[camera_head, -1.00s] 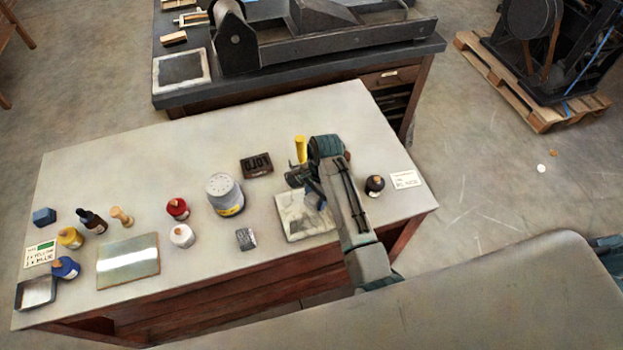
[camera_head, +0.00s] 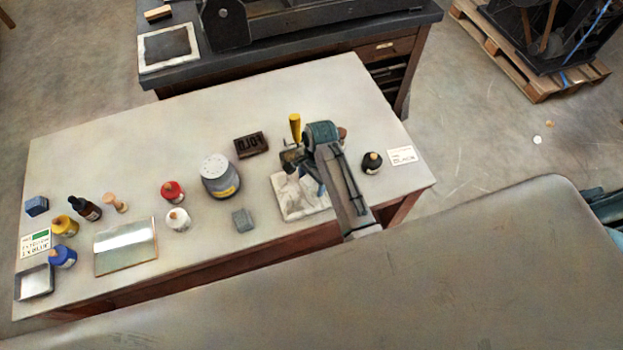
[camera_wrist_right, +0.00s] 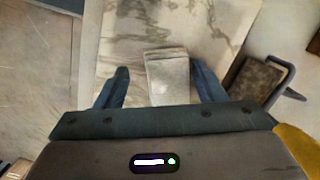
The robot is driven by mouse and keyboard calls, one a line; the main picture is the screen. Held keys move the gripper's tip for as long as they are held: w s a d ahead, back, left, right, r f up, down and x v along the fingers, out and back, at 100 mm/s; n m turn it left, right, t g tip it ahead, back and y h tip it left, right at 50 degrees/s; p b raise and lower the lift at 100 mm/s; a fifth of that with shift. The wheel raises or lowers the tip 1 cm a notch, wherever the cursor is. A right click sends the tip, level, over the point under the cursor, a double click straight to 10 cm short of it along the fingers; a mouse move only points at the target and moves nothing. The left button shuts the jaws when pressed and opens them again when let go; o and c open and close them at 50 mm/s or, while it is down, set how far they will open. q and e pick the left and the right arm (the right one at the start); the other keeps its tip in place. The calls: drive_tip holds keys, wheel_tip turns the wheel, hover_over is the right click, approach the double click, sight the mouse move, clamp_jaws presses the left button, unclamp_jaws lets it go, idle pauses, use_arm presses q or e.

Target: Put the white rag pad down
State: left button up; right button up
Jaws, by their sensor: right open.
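The white rag pad (camera_wrist_right: 167,75) shows in the right wrist view as a small pale block between my fingers. It appears to lie on a pale, grey-stained slab (camera_wrist_right: 190,25), though its contact underneath is hidden. My right gripper (camera_wrist_right: 160,82) is open, with one dark blue finger on each side of the pad and visible gaps to both. In the head view my right gripper (camera_head: 303,180) is over the far part of the slab (camera_head: 298,212), and my arm hides part of it. The pad is hard to make out there. My left gripper is not in view.
A yellow-handled tool (camera_head: 295,126) stands just beyond my right gripper. A dark bottle (camera_head: 371,162) and a label card (camera_head: 402,156) are to its right. A grey tin (camera_head: 220,177), a dark type block (camera_head: 251,145) and a small grey block (camera_head: 243,220) are to its left.

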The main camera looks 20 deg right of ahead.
drive_tip(key=shift+w+r, duration=0.15)
drive_tip(key=r+b, duration=0.1)
drive_tip(key=r, duration=0.3)
drive_tip(key=d+r+b, duration=0.1)
drive_tip(key=r, duration=0.1)
drive_tip(key=shift+w+b, duration=0.25)
drive_tip(key=shift+b, duration=0.05)
drive_tip(key=r+p, duration=0.1)
drive_tip(key=r, duration=0.2)
drive_tip(key=r+p, duration=0.1)
drive_tip(key=r, duration=0.1)
drive_tip(key=shift+d+r+p, duration=0.3)
drive_tip(key=shift+d, duration=0.1)
drive_tip(key=shift+w+f, duration=0.1)
